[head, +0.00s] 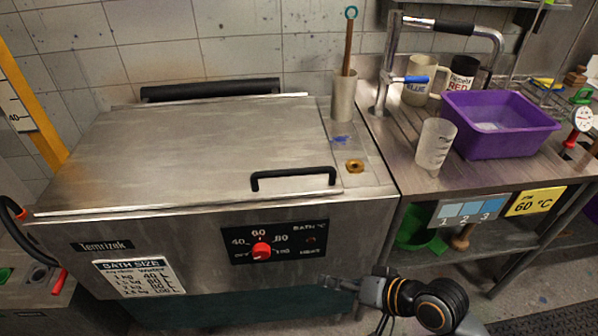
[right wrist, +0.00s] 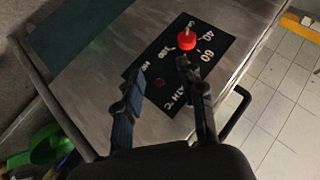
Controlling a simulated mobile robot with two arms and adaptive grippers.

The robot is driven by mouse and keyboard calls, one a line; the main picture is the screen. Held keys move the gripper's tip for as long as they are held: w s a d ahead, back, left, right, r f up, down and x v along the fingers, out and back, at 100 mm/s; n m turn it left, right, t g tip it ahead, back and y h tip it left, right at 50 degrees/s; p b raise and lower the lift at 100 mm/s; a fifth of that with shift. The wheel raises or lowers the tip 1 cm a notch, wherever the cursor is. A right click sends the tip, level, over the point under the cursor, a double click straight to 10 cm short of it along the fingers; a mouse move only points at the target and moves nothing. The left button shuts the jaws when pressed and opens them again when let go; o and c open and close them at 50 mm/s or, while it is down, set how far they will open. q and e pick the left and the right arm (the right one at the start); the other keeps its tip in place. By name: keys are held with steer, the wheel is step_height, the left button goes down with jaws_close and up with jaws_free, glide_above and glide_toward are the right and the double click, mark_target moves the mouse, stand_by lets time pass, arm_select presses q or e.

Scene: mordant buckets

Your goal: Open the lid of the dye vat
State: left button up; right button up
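The dye vat (head: 70,268) is a steel box with a flat lid (head: 190,145), which lies shut on top. A black bar handle (head: 293,178) is fixed at the lid's front right; it also shows in the right wrist view (right wrist: 236,112). A red knob (head: 262,249) sits on the black dial panel on the vat's front; the knob also shows in the right wrist view (right wrist: 187,39). My right gripper (head: 335,284) is in front of the vat, below the handle. In the right wrist view its fingers (right wrist: 163,85) are apart with nothing between them. My left gripper is not in view.
A purple tub (head: 500,122), a clear measuring beaker (head: 435,146) and mugs stand on the bench at right. A steel cup (head: 343,97) with a wooden stick stands on the vat's right ledge. A black bar (head: 210,89) runs along the lid's back edge.

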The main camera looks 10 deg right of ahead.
steer(key=w+r+m+t+y, duration=0.2)
steer(key=w+r+m+y, duration=0.1)
steer(key=w+r, duration=0.3)
steer(key=m+t+y, duration=0.1)
steer(key=m+t, duration=0.1)
steer(key=m, duration=0.4)
glide_toward(303, 174)
steer(key=p+x, duration=0.2)
steer(key=x, duration=0.8)
steer(key=shift+p, duration=0.35)
steer(key=shift+w+a+f, duration=0.1)
steer(key=shift+w+a, duration=0.35)
steer(key=shift+w, duration=0.05)
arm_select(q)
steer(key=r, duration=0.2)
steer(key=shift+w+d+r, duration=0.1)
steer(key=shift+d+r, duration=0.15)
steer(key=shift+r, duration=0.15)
arm_select(e)
jaws_close()
